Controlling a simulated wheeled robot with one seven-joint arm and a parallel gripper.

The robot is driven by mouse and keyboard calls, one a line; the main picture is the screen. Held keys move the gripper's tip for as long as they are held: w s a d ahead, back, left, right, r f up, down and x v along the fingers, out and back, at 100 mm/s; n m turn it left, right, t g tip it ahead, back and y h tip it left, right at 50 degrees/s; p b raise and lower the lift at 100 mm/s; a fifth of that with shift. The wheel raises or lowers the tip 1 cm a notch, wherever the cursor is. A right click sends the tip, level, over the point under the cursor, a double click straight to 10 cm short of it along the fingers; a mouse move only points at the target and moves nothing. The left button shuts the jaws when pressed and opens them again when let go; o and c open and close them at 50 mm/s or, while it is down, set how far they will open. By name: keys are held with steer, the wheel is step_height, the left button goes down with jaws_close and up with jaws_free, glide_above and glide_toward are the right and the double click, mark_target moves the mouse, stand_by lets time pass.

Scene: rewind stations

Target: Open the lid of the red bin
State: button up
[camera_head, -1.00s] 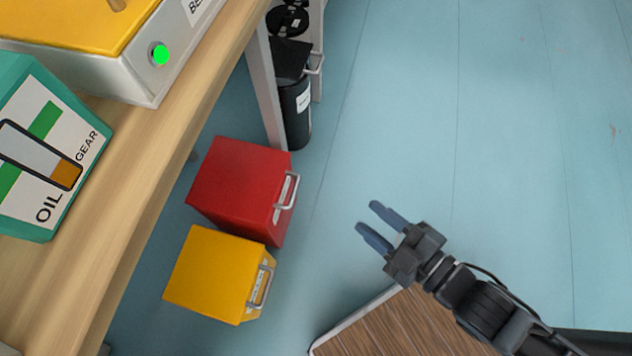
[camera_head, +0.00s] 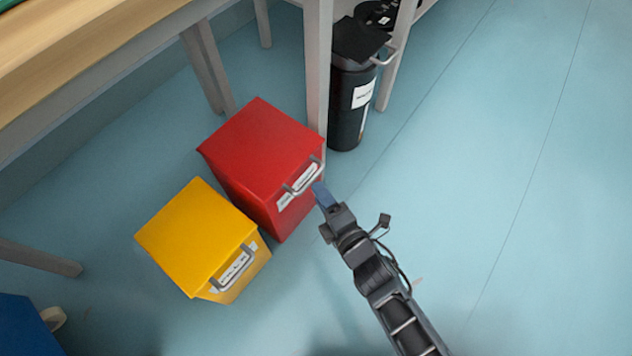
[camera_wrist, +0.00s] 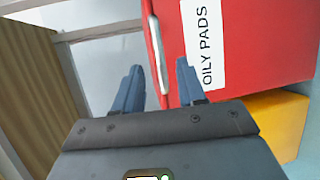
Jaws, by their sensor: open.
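The red bin (camera_head: 262,160) stands on the floor with its red lid shut. A grey bar handle (camera_head: 304,178) sticks out at the lid's front edge, above a white label. In the wrist view the red bin (camera_wrist: 270,60) fills the right side, its label reads "OILY PADS", and the handle (camera_wrist: 157,55) shows just ahead of the fingers. My gripper (camera_head: 322,192) is at the bin's front, close to the handle. In the wrist view my gripper (camera_wrist: 160,80) is open, with the handle's near end between the fingertips; I cannot tell if they touch it.
A yellow bin (camera_head: 200,235) stands left of the red bin, close beside it. A black bin (camera_head: 350,95) stands behind a table leg (camera_head: 317,60) at the back. A wooden-topped table (camera_head: 90,50) is at upper left. The floor on the right is clear.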

mark_target(311, 179)
steer(key=b+x, duration=0.1)
steer(key=x, duration=0.4)
steer(key=shift+w+a, duration=0.2)
steer(key=shift+w, duration=0.15)
jaws_close()
stand_by(0.3)
